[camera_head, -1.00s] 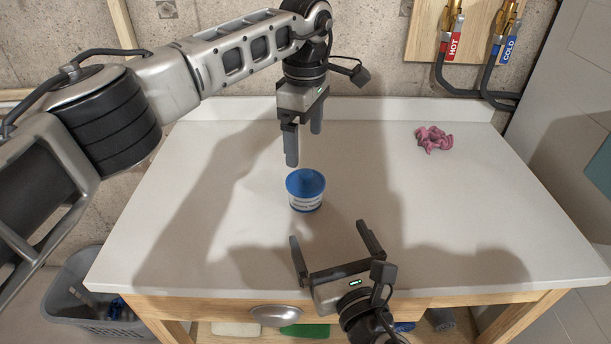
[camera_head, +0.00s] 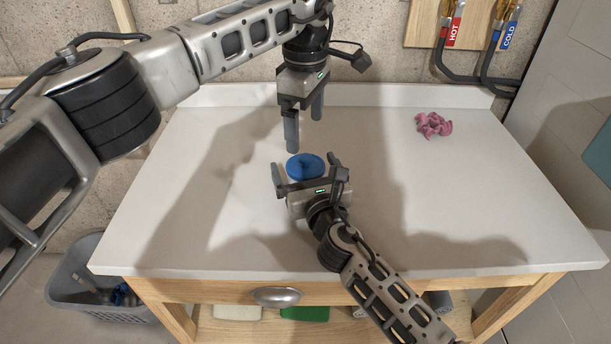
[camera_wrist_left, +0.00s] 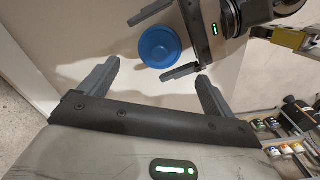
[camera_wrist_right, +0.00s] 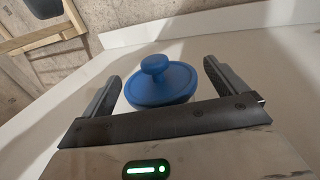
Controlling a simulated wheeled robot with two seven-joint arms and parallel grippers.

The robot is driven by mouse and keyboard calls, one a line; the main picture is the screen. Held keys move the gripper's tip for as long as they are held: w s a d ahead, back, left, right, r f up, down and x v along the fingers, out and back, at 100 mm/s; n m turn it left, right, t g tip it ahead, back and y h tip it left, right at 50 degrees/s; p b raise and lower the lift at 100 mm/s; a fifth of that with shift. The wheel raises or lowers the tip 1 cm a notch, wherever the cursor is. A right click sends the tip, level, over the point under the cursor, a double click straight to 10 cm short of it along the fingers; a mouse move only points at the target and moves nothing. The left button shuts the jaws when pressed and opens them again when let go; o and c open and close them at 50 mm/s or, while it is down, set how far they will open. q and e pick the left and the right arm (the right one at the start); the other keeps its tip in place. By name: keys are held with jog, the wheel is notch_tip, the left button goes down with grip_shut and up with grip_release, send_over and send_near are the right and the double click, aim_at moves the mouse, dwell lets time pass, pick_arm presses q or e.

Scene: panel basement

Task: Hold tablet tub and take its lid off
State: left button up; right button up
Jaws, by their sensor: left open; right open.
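The tablet tub stands upright on the white table, with its blue knobbed lid (camera_head: 305,166) on. In the head view its white body is hidden behind my right gripper. My right gripper (camera_head: 306,176) is open, low over the table, with one finger on each side of the tub. In the right wrist view the lid (camera_wrist_right: 160,82) sits between the open fingers (camera_wrist_right: 163,82). My left gripper (camera_head: 304,130) is open and empty, pointing down above and just behind the tub. The left wrist view shows the lid (camera_wrist_left: 159,46) from above, beyond the left fingertips, between the right fingers.
A crumpled pink cloth (camera_head: 433,125) lies at the table's back right. Hot and cold pipes (camera_head: 480,40) are on the wall behind. A grey basket (camera_head: 90,290) stands on the floor at left. The white table (camera_head: 210,215) is otherwise clear on both sides.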

aim_at(304, 157)
jog(key=c, duration=1.3)
pick_arm(q)
jog(key=shift+c, duration=1.3)
pick_arm(e)
jog(key=shift+c, duration=0.9)
pick_arm(q)
jog(key=shift+s+a+f+n+h, duration=0.1)
jog(key=shift+s+f+n+h, duration=0.1)
jog(key=shift+n+h, duration=0.25)
jog(key=shift+s+a+r+n+h, duration=0.1)
jog(key=shift+s+a+n+h, duration=0.1)
jog(key=shift+n+h, duration=0.25)
jog(key=a+r+n+t+h, duration=0.1)
jog(key=a+r+n+h, duration=0.1)
jog(key=a+r+n, duration=0.3)
jog(key=shift+n, duration=0.4)
jog(key=x, duration=1.3)
jog(key=shift+s+d+f, duration=0.15)
jog(key=shift+s+d, duration=0.05)
jog(key=shift+d, duration=0.3)
